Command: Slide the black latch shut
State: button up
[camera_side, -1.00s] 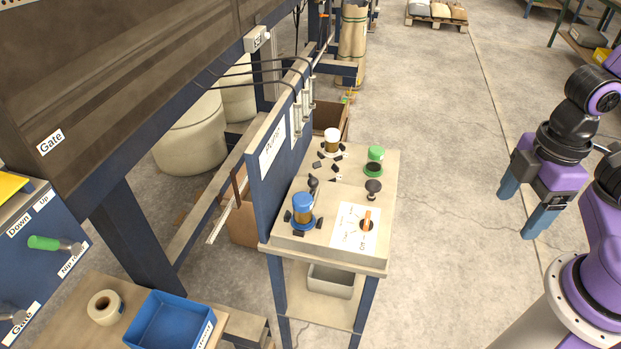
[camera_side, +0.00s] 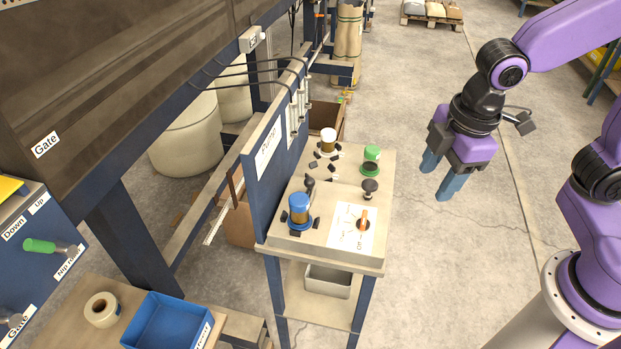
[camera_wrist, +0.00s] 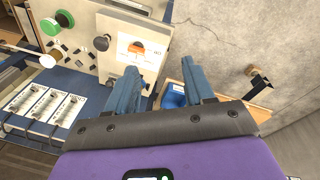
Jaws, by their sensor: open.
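My gripper (camera_side: 437,180) is open and empty in the air, right of the beige console (camera_side: 330,262) and apart from it. In the wrist view its two blue fingers (camera_wrist: 160,68) are spread, with nothing between them. I cannot tell for sure which part is the black latch. Small black pieces stand around the blue-capped post (camera_side: 299,206) and near the white-capped post (camera_side: 328,138). A black round knob (camera_side: 370,186) stands near the console's right edge, and it also shows in the wrist view (camera_wrist: 102,42).
A green knob (camera_side: 372,153) and an orange switch (camera_side: 364,218) on a white plate stand on the console. A blue upright panel (camera_side: 275,185) borders its left side. A blue bin (camera_side: 168,318) is at lower left. Bare floor lies between my gripper and the console.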

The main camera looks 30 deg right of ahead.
aim_at(310, 180)
jog(key=w+a+n+t, duration=0.1)
jog(key=w+a, duration=0.2)
jog(key=w, duration=0.3)
jog(key=w+a+f+n+t, duration=0.1)
jog(key=w+a, duration=0.2)
jog(key=w, duration=0.4)
jog(key=w+a+n, duration=0.2)
jog(key=w+a, duration=0.1)
jog(key=w, duration=0.3)
jog(key=x, duration=1.1)
jog(key=d+x, duration=0.1)
jog(key=x, duration=0.5)
jog(key=shift+w+f, duration=0.2)
jog(key=shift+w, duration=0.3)
